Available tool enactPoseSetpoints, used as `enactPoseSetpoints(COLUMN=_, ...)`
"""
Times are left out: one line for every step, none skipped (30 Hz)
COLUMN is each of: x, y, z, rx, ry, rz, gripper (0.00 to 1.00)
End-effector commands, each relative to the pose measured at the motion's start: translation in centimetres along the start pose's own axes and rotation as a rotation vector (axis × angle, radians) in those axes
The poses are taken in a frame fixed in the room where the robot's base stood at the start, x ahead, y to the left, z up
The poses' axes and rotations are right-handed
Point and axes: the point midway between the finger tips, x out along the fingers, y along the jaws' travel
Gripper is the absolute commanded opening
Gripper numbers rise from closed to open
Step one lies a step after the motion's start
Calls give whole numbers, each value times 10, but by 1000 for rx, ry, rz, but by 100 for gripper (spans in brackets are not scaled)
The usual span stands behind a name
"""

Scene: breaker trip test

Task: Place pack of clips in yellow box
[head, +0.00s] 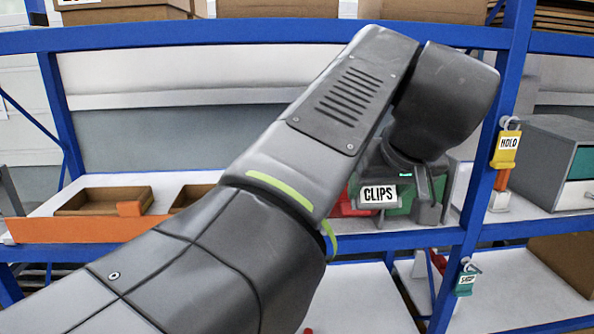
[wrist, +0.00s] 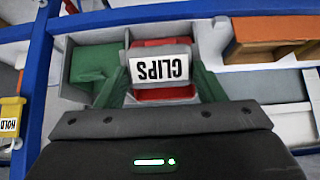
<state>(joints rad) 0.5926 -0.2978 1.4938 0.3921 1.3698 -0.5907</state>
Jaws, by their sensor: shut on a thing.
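The pack of clips (head: 378,194) shows as a white label reading CLIPS, upright in the head view and upside down in the wrist view (wrist: 160,69). My gripper (wrist: 160,88) is shut on it, with one finger on each side of the label in the wrist view. In the head view my gripper (head: 412,200) is at the middle shelf, partly hidden by my arm. Red shows around the label; I cannot tell whether it is the pack or a bin behind. No yellow box can be made out in either view.
A green bin (wrist: 90,66) is close beside the pack. A blue post (head: 487,170) with a yellow HOLD tag (head: 506,149) stands just right of my gripper. An orange-fronted tray (head: 80,229) lies at left, a grey drawer unit (head: 545,165) at right.

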Motion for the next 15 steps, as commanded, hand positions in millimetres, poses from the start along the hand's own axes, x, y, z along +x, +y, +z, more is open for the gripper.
enactPoseSetpoints(x=-6, y=2, z=7, rx=5, ry=2, rz=6, gripper=40)
enactPoseSetpoints(x=-9, y=2, z=11, rx=6, ry=1, rz=5, gripper=40)
enactPoseSetpoints(x=-13, y=1, z=16, rx=4, ry=2, rz=4, gripper=40)
enactPoseSetpoints(x=-16, y=1, z=18, rx=3, ry=-6, rz=3, gripper=40)
enactPoseSetpoints(x=-21, y=0, z=17, rx=-2, ry=-38, rz=0, gripper=40)
enactPoseSetpoints(x=-26, y=0, z=20, rx=-3, ry=-74, rz=-1, gripper=40)
enactPoseSetpoints(x=-30, y=0, z=22, rx=-2, ry=-99, rz=0, gripper=40)
enactPoseSetpoints(x=-34, y=0, z=24, rx=-2, ry=-121, rz=-1, gripper=40)
enactPoseSetpoints(x=-38, y=0, z=27, rx=-3, ry=-151, rz=-1, gripper=40)
enactPoseSetpoints(x=-41, y=0, z=28, rx=-3, ry=-172, rz=-2, gripper=40)
enactPoseSetpoints(x=-44, y=0, z=30, rx=-3, ry=-191, rz=-1, gripper=40)
enactPoseSetpoints(x=-48, y=0, z=32, rx=-2, ry=-212, rz=-1, gripper=40)
enactPoseSetpoints(x=-50, y=0, z=34, rx=-2, ry=-229, rz=-1, gripper=40)
enactPoseSetpoints(x=-52, y=0, z=35, rx=-2, ry=-243, rz=0, gripper=40)
enactPoseSetpoints(x=-54, y=0, z=37, rx=-1, ry=-258, rz=-1, gripper=40)
